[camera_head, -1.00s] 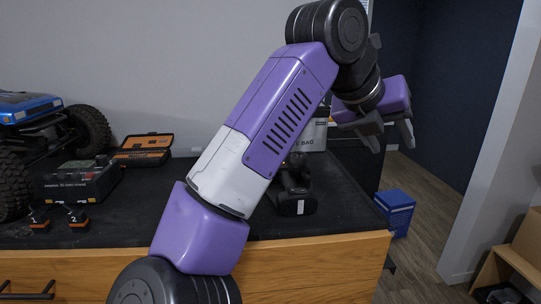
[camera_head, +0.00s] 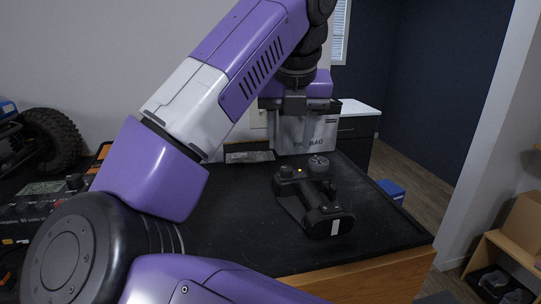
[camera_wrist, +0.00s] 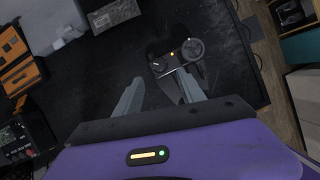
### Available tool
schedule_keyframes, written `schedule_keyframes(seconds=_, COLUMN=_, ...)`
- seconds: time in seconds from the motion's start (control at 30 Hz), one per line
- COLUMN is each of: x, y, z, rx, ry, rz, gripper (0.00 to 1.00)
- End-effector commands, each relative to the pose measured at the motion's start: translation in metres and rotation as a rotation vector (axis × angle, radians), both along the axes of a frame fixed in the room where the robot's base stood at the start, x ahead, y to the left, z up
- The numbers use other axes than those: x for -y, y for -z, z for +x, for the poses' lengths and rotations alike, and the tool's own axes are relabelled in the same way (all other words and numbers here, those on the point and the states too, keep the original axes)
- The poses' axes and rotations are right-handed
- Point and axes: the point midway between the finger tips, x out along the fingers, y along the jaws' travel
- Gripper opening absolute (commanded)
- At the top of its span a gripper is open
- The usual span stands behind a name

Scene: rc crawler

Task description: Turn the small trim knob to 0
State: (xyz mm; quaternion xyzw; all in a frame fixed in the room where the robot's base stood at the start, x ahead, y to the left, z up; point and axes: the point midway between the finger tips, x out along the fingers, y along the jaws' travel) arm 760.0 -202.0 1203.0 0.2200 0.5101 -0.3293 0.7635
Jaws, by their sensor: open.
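A black hand-held controller (camera_head: 318,208) lies on the dark table, with a grip toward the front. At its far end are a large grey wheel (camera_head: 318,163), a smaller dark knob (camera_head: 287,171) and a small yellow light. The wrist view shows the large wheel (camera_wrist: 192,48) and the smaller knob (camera_wrist: 158,65) just beyond the fingertips. No dial marks are readable. My gripper (camera_head: 294,112) is above and behind the controller in the head view, pointing down. In the wrist view my gripper (camera_wrist: 160,77) has its fingers apart with nothing between them, and the right finger overlaps the controller's near part.
A grey bag (camera_head: 305,133) stands at the table's back edge, behind my gripper. An orange-and-black case (camera_wrist: 18,75) lies left in the wrist view. A vehicle's black tyre (camera_head: 52,140) is at the left. The table (camera_head: 235,220) left of the controller is bare.

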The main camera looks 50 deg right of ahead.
Motion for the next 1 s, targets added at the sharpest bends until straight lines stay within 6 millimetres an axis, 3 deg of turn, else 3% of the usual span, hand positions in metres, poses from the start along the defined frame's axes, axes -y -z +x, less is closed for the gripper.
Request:
schedule_keyframes(seconds=0.53, x=0.019, y=0.062, z=0.017, rx=-0.004, ry=0.001, rz=-0.001, gripper=0.47)
schedule_keyframes(seconds=0.97, x=0.022, y=0.072, z=0.02, rx=-0.001, ry=0.0, rz=0.0, gripper=0.47)
schedule_keyframes(seconds=1.0, x=0.022, y=0.072, z=0.02, rx=-0.001, ry=0.0, rz=0.0, gripper=0.39)
